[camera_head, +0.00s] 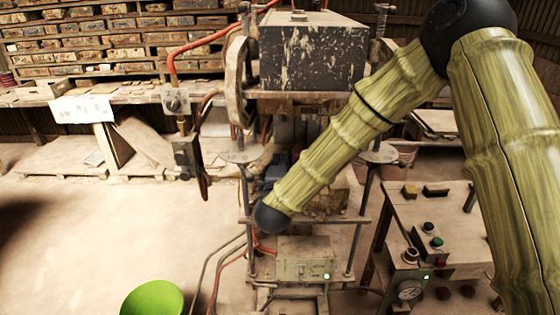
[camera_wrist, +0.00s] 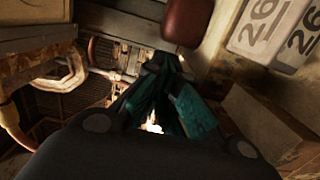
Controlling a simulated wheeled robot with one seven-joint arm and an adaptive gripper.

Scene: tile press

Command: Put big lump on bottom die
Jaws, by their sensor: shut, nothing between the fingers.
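The press stands in the middle of the head view, with a large dark, worn block (camera_head: 315,55) at its top. Below it, a brownish block (camera_head: 335,198) shows partly behind my arm; I cannot tell whether it is the bottom die. I cannot make out the big lump in either view. My gripper (camera_wrist: 160,62) shows in the wrist view with its dark and teal fingers drawn together, holding nothing. A reddish-brown rounded object (camera_wrist: 187,20) is just beyond the fingertips; I cannot tell what it is. In the head view my arm hides much of the press's middle.
A control stand (camera_head: 430,225) with buttons and a gauge is right of the press. A lime green bowl-like object (camera_head: 152,300) is at the bottom left. Shelves of moulds (camera_head: 100,40) line the back. Hoses hang at the press's left.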

